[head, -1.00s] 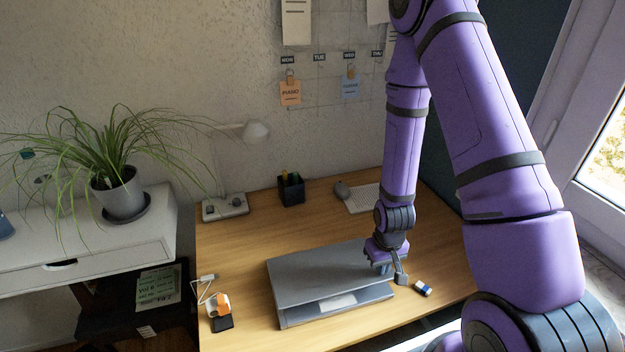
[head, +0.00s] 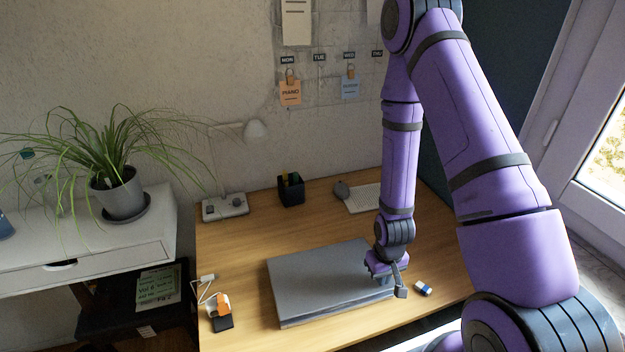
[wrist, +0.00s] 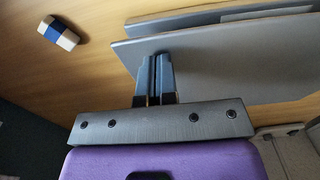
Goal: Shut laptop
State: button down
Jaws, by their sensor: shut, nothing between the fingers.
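The grey laptop (head: 325,280) lies on the wooden desk, its lid down almost flat over the base. In the wrist view the lid (wrist: 225,60) and the base edge (wrist: 225,14) show as separate layers, so I cannot tell if it is fully shut. My gripper (head: 381,277) is at the laptop's right side, pointing down. In the wrist view my gripper (wrist: 155,60) has its two fingers together and empty, with the tips at the lid's edge. I cannot tell whether they touch it.
A blue and white eraser (head: 423,288) lies just right of the laptop. A keyboard (head: 362,199), a mouse (head: 342,190), a pen cup (head: 291,189) and a lamp (head: 226,207) stand at the back. Small items (head: 218,312) lie left. The desk (head: 240,255) is clear behind the laptop.

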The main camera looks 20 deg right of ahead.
jog(key=shift+s+f, duration=0.15)
jog(key=shift+f, duration=0.45)
jog(key=shift+s+f, duration=0.15)
jog(key=shift+f, duration=0.55)
jog(key=shift+f, duration=0.2)
jog(key=shift+w+r, duration=0.3)
jog(key=shift+r, duration=1.05)
jog(key=shift+w+r, duration=0.35)
jog(key=shift+r, duration=0.95)
jog(key=shift+w+r, duration=0.3)
jog(key=shift+r, duration=1.05)
